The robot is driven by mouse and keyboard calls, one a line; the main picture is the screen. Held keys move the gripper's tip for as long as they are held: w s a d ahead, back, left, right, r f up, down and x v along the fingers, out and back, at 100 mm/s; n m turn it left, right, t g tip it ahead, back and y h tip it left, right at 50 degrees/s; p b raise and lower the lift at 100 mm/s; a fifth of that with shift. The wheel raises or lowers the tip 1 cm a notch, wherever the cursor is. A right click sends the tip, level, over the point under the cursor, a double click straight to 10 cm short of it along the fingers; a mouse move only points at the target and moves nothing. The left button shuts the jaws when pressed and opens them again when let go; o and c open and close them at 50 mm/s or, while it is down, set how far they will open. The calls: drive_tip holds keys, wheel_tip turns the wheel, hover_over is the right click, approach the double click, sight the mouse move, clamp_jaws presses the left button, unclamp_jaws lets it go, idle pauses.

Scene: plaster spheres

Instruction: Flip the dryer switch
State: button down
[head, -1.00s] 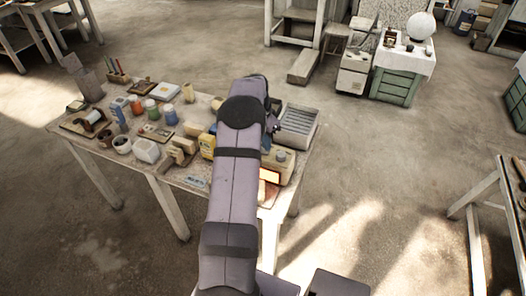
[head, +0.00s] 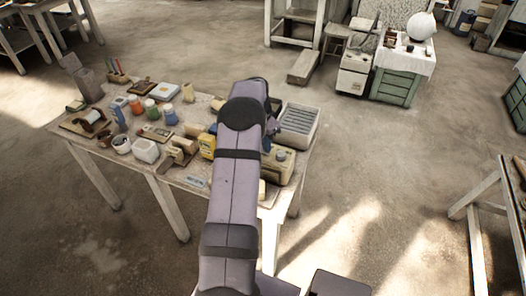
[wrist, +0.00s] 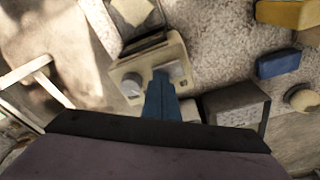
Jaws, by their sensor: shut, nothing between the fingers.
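The dryer appears to be the cream box with a round knob (head: 281,156) at the table's right end, partly hidden by my arm in the head view. In the wrist view the cream box (wrist: 120,73) has a pale round knob (wrist: 131,84) and a grey plate (wrist: 176,70) beside it. My gripper (wrist: 161,76) has blue fingers, shut and empty, with the tips at the grey plate. I cannot tell whether they touch it. The switch itself is hidden or too small to make out.
A pale ribbed tray (head: 298,122) stands behind the cream box. A dark grey box (wrist: 236,104) and a blue block (wrist: 278,64) lie to the right in the wrist view. Jars and blocks crowd the table (head: 196,182) left of my arm. Open floor lies to the right.

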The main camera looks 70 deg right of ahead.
wheel_tip(320, 180, up, 7)
drive_tip(key=p, duration=0.4)
drive_tip(key=shift+p, duration=0.35)
idle(0.3)
idle(0.5)
